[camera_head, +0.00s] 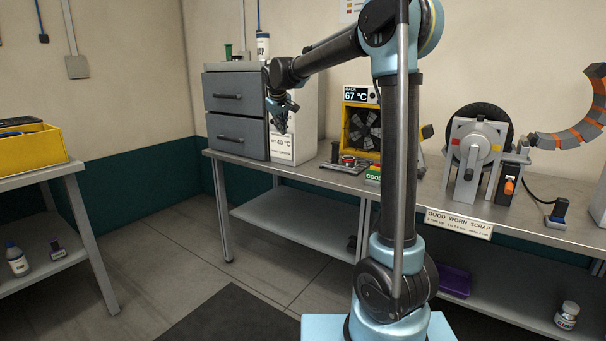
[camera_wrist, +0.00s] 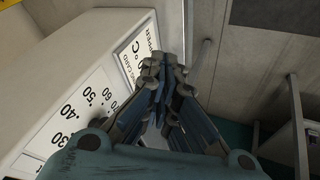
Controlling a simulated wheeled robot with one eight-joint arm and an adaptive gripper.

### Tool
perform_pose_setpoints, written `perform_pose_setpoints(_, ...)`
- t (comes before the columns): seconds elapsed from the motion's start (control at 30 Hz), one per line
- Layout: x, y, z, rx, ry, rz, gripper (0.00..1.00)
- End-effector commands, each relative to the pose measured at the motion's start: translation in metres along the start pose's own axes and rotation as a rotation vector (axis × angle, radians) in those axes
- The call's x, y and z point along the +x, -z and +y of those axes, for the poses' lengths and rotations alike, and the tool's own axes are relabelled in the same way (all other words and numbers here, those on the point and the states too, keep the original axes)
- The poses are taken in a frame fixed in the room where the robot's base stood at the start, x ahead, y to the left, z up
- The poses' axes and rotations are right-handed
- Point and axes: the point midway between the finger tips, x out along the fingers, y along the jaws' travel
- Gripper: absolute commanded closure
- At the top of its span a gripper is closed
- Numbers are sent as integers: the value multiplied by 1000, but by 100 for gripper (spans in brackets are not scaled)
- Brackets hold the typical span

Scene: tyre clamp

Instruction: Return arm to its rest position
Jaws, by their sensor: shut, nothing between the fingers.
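My gripper (camera_head: 281,122) hangs from the raised arm, pointing down, in front of the white cabinet (camera_head: 308,110) on the bench. It is shut and holds nothing. In the wrist view the fingers of my gripper (camera_wrist: 162,75) are together, with the white cabinet's numbered scale (camera_wrist: 80,110) to their left. The gripper looks apart from the cabinet, though the exact gap cannot be told.
A grey drawer unit (camera_head: 236,115) stands left of the white cabinet. A fan unit (camera_head: 362,128) and a tyre clamp machine (camera_head: 476,150) stand further right on the bench (camera_head: 330,182). A yellow bin (camera_head: 38,147) sits on the left table. The floor (camera_head: 180,265) between is clear.

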Motion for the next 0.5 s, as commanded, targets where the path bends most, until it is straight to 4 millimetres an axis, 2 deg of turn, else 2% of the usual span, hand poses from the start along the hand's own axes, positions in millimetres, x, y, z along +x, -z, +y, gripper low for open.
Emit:
perform_pose_setpoints(0.03,-6,-22,8,22,2,-13,100)
perform_pose_setpoints(0.2,-23,-86,23,88,13,-53,100)
perform_pose_setpoints(0.5,-47,-204,33,207,32,-123,100)
